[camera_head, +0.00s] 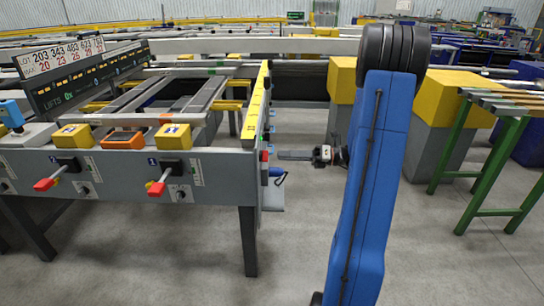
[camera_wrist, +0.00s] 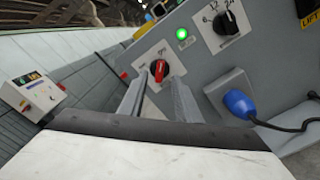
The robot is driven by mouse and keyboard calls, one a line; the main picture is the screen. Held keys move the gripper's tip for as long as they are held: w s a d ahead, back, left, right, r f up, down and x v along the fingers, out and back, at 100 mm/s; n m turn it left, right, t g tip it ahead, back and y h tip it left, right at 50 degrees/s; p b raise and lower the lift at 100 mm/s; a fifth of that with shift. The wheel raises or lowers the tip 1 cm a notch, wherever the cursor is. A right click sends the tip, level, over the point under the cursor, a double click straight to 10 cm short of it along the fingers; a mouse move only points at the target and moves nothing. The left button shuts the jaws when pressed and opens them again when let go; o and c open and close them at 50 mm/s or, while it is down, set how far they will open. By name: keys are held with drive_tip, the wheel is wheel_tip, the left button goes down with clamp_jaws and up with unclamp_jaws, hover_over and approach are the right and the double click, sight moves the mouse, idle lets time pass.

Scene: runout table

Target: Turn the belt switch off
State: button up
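A red rotary switch (camera_wrist: 159,70) sits on a white plate (camera_wrist: 146,58) on the grey panel in the wrist view. Its plate lettering is too small to read, so I cannot tell its position for certain. A green lamp (camera_wrist: 182,34) is lit above and to its right. My gripper (camera_wrist: 158,88) is open and empty, one finger on each side of the switch in this view. The fingers look short of the switch, not touching it. In the head view my gripper (camera_head: 296,155) points left at the table's end panel, with a gap between.
A black dial knob (camera_wrist: 229,18) is at the upper right of the panel. A blue plug (camera_wrist: 240,104) with a dark cable sticks out to the right of the switch. Red-handled levers (camera_head: 47,183) project from the table's front. Green-legged trestles (camera_head: 455,140) stand right.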

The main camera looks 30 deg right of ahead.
sight(264, 156)
drive_tip(key=shift+x, duration=2.7)
clamp_jaws()
